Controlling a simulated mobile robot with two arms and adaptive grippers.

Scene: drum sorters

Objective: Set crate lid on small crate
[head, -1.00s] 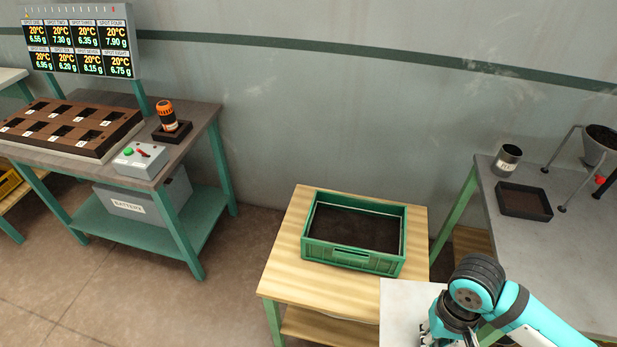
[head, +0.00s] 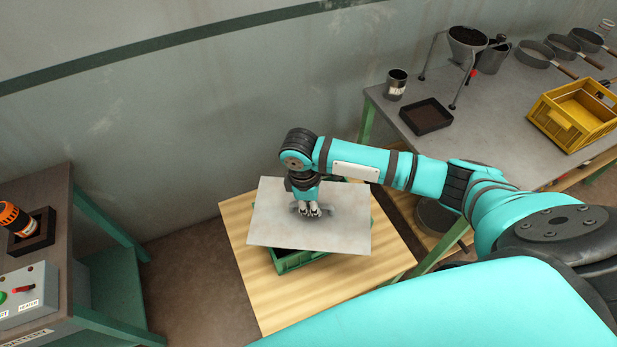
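The crate lid, a flat pale grey sheet (head: 335,229), is level over the green small crate (head: 290,262) in the head view. My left gripper is out of view.
A grey worktable at right holds a can (head: 396,85), a dark tray (head: 426,117), a funnel on a stand (head: 467,44), sieves (head: 536,53) and a yellow crate (head: 575,115). A bench with a control box (head: 24,294) and orange-topped device (head: 15,217) stands left.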

